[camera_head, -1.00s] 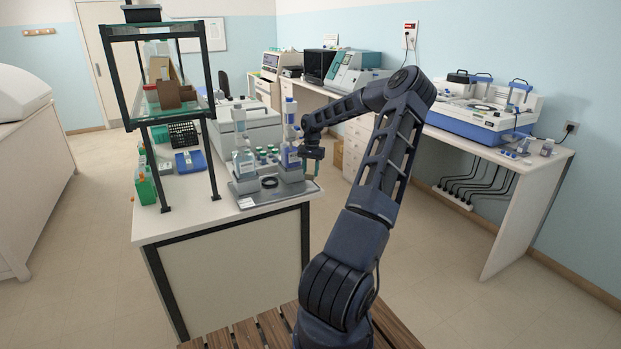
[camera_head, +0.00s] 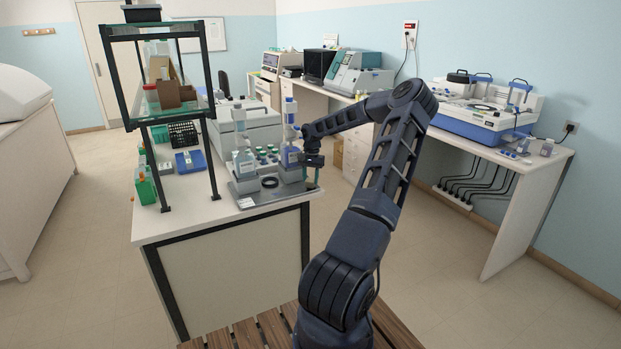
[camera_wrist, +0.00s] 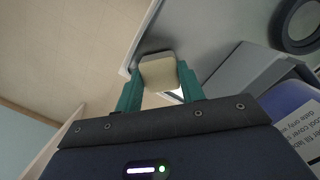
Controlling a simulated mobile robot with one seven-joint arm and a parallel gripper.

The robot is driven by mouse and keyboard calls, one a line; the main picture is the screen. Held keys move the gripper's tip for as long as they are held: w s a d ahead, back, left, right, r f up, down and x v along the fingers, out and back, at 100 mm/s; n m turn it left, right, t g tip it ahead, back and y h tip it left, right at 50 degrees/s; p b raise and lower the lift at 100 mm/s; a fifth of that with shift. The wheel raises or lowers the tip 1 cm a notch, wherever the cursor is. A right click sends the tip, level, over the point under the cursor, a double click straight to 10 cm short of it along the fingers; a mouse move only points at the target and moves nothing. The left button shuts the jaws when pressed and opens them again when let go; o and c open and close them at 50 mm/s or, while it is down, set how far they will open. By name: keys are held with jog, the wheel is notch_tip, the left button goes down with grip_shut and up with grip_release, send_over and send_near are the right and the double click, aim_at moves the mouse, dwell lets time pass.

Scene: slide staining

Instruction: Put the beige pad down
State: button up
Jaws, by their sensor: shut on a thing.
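The beige pad (camera_wrist: 158,73) is between the two teal fingers of my gripper (camera_wrist: 159,82) in the wrist view. My gripper is shut on it. Behind the pad are the edge of the white bench and a corner of the grey tray (camera_wrist: 212,28); I cannot tell whether the pad touches the tray. In the head view my gripper (camera_head: 314,177) is low at the right end of the grey tray (camera_head: 262,197), beside the right-hand bottle stand. The pad is too small to make out there.
A bottle with a blue label (camera_head: 291,158) stands close left of my gripper, and another bottle (camera_head: 244,163) further left. A black ring (camera_head: 269,182) lies on the tray between them. A glass-shelved rack (camera_head: 163,100) stands at the left. Right of the bench is open floor.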

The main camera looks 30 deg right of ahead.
aim_at(311, 179)
jog(key=o, duration=1)
jog(key=shift+o, duration=0.2)
jog(key=shift+w+d+r, duration=0.15)
jog(key=shift+r, duration=1.9)
jog(key=shift+w+d+r, duration=0.15)
jog(key=shift+r, duration=1.85)
jog(key=shift+d, duration=0.1)
